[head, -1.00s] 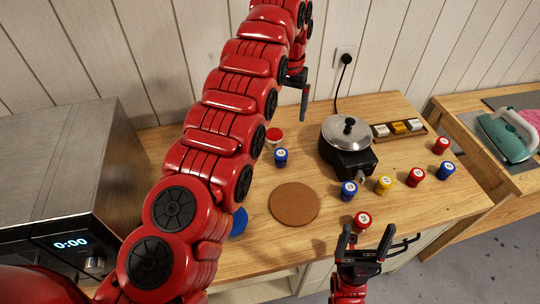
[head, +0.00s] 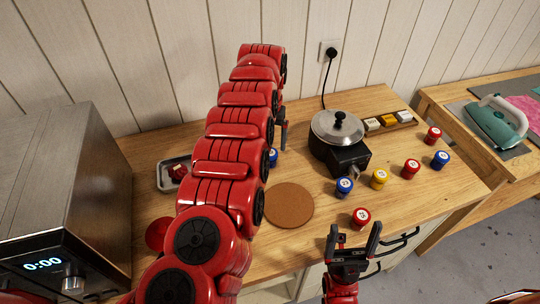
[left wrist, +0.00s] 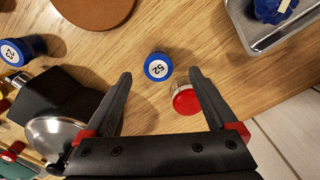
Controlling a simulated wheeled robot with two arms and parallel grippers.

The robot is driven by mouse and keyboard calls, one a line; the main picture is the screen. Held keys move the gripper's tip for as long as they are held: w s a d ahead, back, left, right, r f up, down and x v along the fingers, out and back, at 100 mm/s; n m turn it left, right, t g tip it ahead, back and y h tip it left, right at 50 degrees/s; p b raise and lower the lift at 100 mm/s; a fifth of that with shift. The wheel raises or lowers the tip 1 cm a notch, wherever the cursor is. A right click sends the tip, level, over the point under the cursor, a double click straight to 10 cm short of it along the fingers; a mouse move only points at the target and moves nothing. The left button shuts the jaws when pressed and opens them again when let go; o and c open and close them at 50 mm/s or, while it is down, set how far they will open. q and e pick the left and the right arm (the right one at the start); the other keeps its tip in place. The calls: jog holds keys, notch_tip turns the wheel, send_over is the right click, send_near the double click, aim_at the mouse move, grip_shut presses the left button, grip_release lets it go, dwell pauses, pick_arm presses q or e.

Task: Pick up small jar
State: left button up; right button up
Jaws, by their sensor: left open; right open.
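Several small jars with coloured, numbered lids stand on the wooden table. In the left wrist view a blue-lidded jar (left wrist: 158,67) stands between and just beyond the open fingers of my left gripper (left wrist: 158,80). A red-lidded jar (left wrist: 186,99) is beside it, close to the right-hand finger; I cannot tell if they touch. In the head view the blue-lidded jar (head: 273,157) is partly hidden by my left arm, and the red-lidded one is not visible. My right gripper (head: 354,229) is open and empty at the table's front edge, just below another red-lidded jar (head: 361,217).
A pot on a black heater (head: 340,145) stands right of my left gripper, near a cork mat (head: 288,205). A blue jar (head: 344,188) and yellow jar (head: 379,179) stand in front of it. A metal tray (head: 163,177) and steel oven (head: 60,190) are left.

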aim_at(270, 153)
pick_arm(q)
jog(key=shift+f, duration=0.75)
jog(key=shift+d+f+p, duration=0.1)
jog(key=shift+f+p, duration=0.4)
jog(key=shift+w+d+f+p, duration=0.15)
jog(key=shift+f+p, duration=0.3)
jog(key=shift+f, duration=1.75)
grip_shut()
jog(key=shift+r, duration=0.15)
